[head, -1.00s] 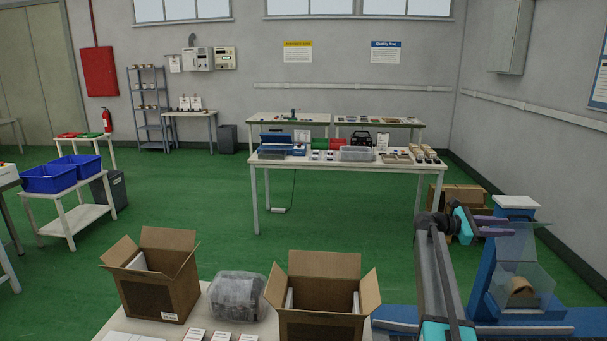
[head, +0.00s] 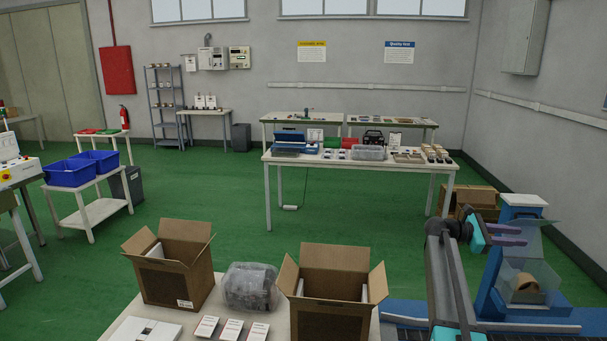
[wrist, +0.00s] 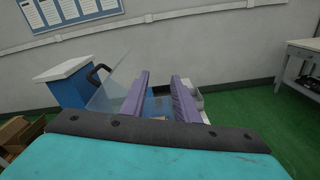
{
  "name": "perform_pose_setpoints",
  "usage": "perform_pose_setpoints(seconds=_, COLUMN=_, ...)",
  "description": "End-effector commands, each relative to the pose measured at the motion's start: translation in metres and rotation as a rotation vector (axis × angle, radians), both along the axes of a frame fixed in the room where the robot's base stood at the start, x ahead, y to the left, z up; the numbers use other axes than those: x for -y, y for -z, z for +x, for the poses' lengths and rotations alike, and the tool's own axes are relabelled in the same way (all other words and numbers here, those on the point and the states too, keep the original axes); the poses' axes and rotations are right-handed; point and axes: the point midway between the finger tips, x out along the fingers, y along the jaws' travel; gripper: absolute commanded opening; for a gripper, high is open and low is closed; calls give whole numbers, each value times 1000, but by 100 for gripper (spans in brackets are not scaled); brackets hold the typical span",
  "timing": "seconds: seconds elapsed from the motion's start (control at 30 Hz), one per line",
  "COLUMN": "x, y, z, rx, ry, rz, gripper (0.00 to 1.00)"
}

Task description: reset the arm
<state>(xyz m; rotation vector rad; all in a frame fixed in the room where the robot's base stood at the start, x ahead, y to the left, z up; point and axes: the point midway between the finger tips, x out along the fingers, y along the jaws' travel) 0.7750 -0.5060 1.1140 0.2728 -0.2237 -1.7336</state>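My gripper (head: 506,236) is at the right in the head view, at the end of my raised arm, with its purple fingers pointing right. In the wrist view my gripper (wrist: 160,98) shows two purple fingers standing apart with a gap between them and nothing held. Beyond the fingers is a blue stand with a clear guard (wrist: 112,92). In the head view this blue stand (head: 490,285) has a white top and a brown roll-like piece (head: 526,289) behind the clear guard.
A near table (head: 222,308) carries two open cardboard boxes (head: 176,265) (head: 335,290), a wrapped bundle (head: 250,287) and several white cards. A work table (head: 300,160) with parts stands farther back. A trolley (head: 100,212) holds blue bins at left. Green floor between is clear.

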Motion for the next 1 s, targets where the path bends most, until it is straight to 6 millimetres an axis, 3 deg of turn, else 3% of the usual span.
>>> perform_pose_setpoints(seconds=0.33, x=-30, y=52, z=-6, rx=112, ry=-29, rz=106, gripper=28)
perform_pose_setpoints(seconds=0.53, x=-64, y=103, z=-14, rx=224, ry=-40, rz=217, gripper=28)
perform_pose_setpoints(seconds=0.77, x=-133, y=189, z=-34, rx=423, ry=-19, rz=427, gripper=28)
perform_pose_setpoints(seconds=1.0, x=-216, y=270, z=-64, rx=621, ry=74, rz=653, gripper=28)
